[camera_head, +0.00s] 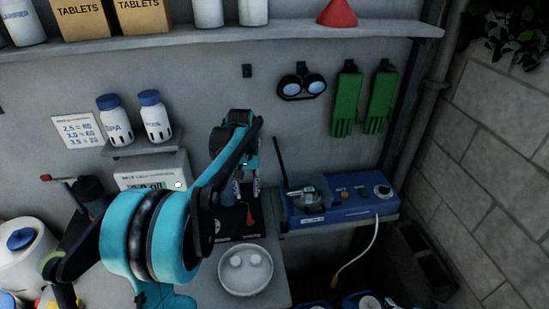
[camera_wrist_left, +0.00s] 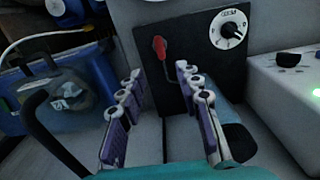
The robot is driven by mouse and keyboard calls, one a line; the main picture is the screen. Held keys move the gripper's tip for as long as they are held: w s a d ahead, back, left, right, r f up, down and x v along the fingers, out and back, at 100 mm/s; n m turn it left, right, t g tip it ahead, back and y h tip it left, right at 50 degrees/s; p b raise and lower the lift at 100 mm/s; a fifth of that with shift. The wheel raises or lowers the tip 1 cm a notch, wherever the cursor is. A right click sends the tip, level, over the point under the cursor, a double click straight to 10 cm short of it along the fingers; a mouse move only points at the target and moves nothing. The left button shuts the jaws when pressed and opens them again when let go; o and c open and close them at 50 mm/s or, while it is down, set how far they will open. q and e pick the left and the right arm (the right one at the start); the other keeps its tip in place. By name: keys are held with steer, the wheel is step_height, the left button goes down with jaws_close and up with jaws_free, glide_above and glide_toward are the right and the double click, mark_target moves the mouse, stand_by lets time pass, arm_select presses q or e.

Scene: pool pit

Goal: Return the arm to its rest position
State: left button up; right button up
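My left arm, teal and black, comes in from the left in the head view and reaches across the middle. Its gripper (camera_head: 246,185) points down in front of the grey wall, above a black panel (camera_head: 238,222) with a red lever (camera_head: 249,215). In the left wrist view the two purple-padded fingers of the left gripper (camera_wrist_left: 158,85) stand apart with nothing between them. The red lever (camera_wrist_left: 160,48) and a white dial (camera_wrist_left: 229,29) on the black panel show beyond the fingers; contact is not visible. My right gripper is in neither view.
A white round dish (camera_head: 246,270) sits below the gripper. A blue device (camera_head: 340,203) with a cable stands on a ledge to the right. Two white bottles (camera_head: 154,118) stand on a small shelf at left. Goggles (camera_head: 302,86) and green gloves (camera_head: 347,103) hang on the wall.

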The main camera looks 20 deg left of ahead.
arm_select(q)
steer(key=shift+d, duration=0.1)
steer(key=s+d+r+m+t+b, duration=0.2)
steer(key=s+d+m+t, duration=0.1)
steer(key=s+d, duration=0.6)
steer(key=s+d+f+m+t+b, duration=0.2)
steer(key=s+d+f, duration=0.4)
steer(key=s, duration=0.4)
steer(key=shift+s+f+m+t, duration=0.2)
steer(key=shift+s+m+t, duration=0.3)
steer(key=shift+t, duration=0.6)
steer(key=shift+w+d, duration=0.1)
steer(key=shift+w, duration=0.05)
